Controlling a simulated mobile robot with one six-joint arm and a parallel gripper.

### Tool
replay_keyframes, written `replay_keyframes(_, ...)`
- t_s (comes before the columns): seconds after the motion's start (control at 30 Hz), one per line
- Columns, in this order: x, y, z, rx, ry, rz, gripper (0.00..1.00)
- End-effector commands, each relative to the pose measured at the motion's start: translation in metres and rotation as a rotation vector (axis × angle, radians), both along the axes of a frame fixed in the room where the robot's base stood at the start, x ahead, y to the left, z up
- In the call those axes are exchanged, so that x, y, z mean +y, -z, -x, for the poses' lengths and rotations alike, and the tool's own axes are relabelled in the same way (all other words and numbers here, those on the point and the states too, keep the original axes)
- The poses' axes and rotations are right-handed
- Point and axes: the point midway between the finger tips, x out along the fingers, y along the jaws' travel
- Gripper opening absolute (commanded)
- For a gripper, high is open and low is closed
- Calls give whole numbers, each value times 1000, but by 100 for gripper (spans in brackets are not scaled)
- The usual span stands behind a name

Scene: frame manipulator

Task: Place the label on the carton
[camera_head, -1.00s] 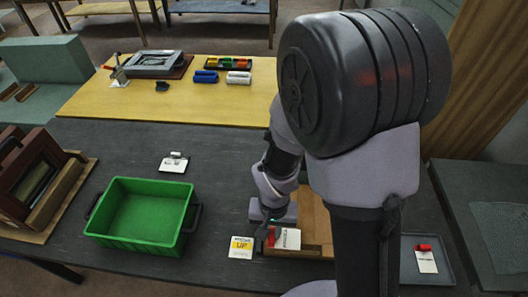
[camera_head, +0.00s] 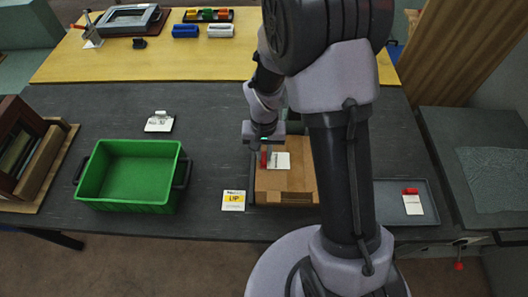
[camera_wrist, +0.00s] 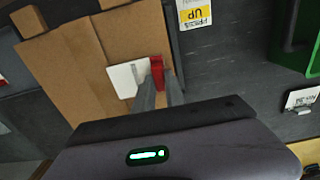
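I cannot tell whether the label touches the carton.
A green bin (camera_head: 130,173) stands left. A yellow-and-white card (camera_head: 233,200) lies beside the carton. A second white card with a red tab (camera_head: 412,204) lies in a grey tray (camera_head: 390,228) at the right. A clipped white card (camera_head: 159,123) lies behind the bin.

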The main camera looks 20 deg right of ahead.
Motion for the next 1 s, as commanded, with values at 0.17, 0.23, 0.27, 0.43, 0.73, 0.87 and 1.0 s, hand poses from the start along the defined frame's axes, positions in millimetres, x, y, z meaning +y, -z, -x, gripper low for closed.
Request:
replay_keyframes(0.17, 0, 0, 0, 0, 0, 0, 35)
replay_keyframes(0.23, 0, 0, 0, 0, 0, 0, 35)
replay_keyframes(0.27, 0, 0, 0, 0, 0, 0, 35)
replay_keyframes(0.43, 0, -7, 0, 0, 0, 0, 35)
replay_keyframes(0.73, 0, -87, -1, -5, -1, 1, 35)
replay_keyframes(0.87, 0, -112, -1, -2, 0, 0, 35)
replay_keyframes(1.0, 0, -129, 1, -9, 1, -2, 35)
